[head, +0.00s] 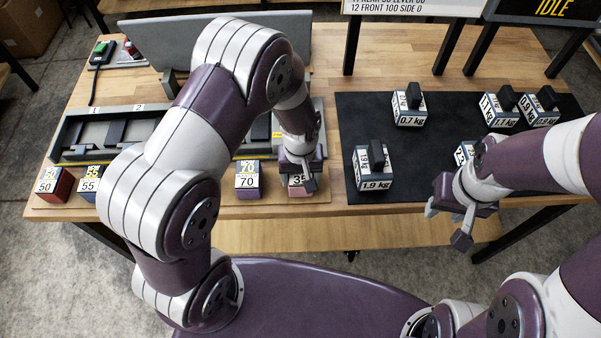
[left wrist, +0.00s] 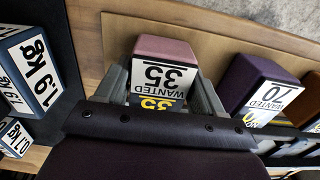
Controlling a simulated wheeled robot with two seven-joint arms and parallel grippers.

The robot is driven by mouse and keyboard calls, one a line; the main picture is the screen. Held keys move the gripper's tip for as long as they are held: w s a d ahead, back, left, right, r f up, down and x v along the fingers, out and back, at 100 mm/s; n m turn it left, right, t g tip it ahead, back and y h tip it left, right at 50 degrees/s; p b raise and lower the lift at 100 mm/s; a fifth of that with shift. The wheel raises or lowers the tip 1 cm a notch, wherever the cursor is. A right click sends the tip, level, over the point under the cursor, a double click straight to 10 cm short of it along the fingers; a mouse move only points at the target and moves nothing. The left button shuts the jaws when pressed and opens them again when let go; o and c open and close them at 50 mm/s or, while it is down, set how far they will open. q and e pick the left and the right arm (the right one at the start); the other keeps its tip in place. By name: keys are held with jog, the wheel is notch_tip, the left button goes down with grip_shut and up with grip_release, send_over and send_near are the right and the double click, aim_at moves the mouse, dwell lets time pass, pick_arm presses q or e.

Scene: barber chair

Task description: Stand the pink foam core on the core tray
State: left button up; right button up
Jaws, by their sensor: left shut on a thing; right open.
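The pink foam core (head: 302,191), labelled 35, is at the right end of the front row of cores. It also shows in the left wrist view (left wrist: 164,47) with its WANTED 35 label. My left gripper (head: 300,172) is shut on it from above, a finger on each side in the left wrist view (left wrist: 163,88). The core looks upright; I cannot tell whether its base touches the thin tan tray (head: 215,206) under the row. My right gripper (head: 447,222) is open and empty in front of the black mat.
Purple core 70 (head: 247,181), blue core 55 (head: 88,186) and red core 50 (head: 54,185) stand in the row. A grey slotted fixture (head: 70,133) lies behind. Several weights, including the 1.9 kg one (head: 373,169), stand on the black mat (head: 330,112).

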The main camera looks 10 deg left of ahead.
pick_arm(q)
jog(key=shift+f, duration=0.1)
jog(key=o, duration=1.1)
jog(key=shift+c, duration=0.2)
notch_tip(320, 180, up, 12)
jog(key=b, duration=0.1)
jog(key=s+a+r+m+t, duration=0.1)
jog(key=s+a+r+m, duration=0.1)
jog(key=s+a, duration=0.5)
jog(key=shift+s+a+m, duration=0.15)
jog(key=shift+s+m, duration=0.55)
